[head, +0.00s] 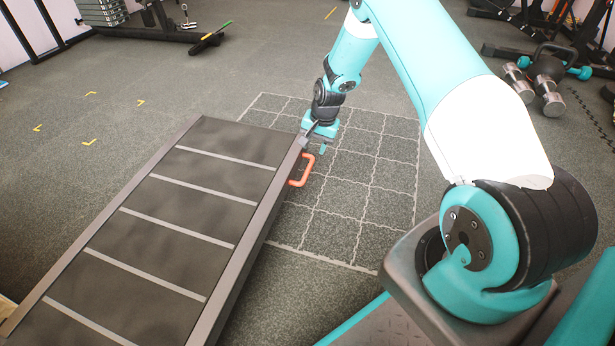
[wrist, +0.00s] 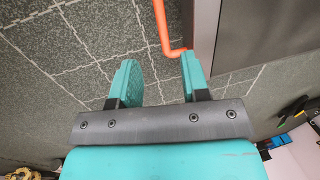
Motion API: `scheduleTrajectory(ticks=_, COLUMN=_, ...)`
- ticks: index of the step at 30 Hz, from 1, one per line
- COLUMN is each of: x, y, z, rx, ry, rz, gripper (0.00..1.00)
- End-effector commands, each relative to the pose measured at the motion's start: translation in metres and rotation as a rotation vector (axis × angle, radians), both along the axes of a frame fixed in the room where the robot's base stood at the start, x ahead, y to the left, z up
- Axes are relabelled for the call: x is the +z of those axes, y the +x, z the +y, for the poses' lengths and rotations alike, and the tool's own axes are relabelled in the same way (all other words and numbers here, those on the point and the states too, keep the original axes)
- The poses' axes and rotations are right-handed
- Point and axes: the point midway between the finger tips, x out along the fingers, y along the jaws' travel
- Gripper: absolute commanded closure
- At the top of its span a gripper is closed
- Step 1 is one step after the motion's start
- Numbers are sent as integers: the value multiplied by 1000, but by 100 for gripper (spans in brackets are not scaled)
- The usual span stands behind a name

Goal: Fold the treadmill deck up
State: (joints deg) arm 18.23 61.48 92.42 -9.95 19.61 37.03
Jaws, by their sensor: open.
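The treadmill deck (head: 172,206) is a long dark belt with light cross stripes and grey side rails, lying low and about flat across the left half of the head view. An orange handle (head: 303,170) sticks out from its right rail near the far end. My gripper (head: 318,146) is just beyond the handle, beside the rail. In the wrist view my gripper (wrist: 156,75) is open with nothing between its fingers. There the orange handle (wrist: 164,32) runs down to the tip of the right finger, and the deck (wrist: 262,35) fills the upper right. I cannot tell whether the finger touches the handle.
A marked grid (head: 358,185) on the floor lies right of the deck and is bare. Dumbbells (head: 535,92) and a kettlebell (head: 552,62) stand at the upper right. A weight machine (head: 150,25) is at the back left. The floor beyond the deck is clear.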

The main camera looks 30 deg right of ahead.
Motion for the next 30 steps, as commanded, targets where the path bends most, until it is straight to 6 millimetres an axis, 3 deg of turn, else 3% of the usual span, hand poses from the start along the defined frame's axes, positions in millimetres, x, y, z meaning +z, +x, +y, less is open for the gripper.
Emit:
scheduleTrajectory(ticks=1, x=-20, y=2, z=2, rx=1, ry=1, rz=0, gripper=58)
scheduleTrajectory(ticks=6, x=-59, y=8, z=7, rx=2, ry=1, rz=2, gripper=58)
scheduleTrajectory(ticks=15, x=-108, y=16, z=14, rx=2, ry=0, rz=0, gripper=58)
scheduleTrajectory(ticks=29, x=-116, y=18, z=15, rx=2, ry=0, rz=0, gripper=58)
scheduleTrajectory(ticks=30, x=-116, y=18, z=15, rx=2, ry=0, rz=0, gripper=65)
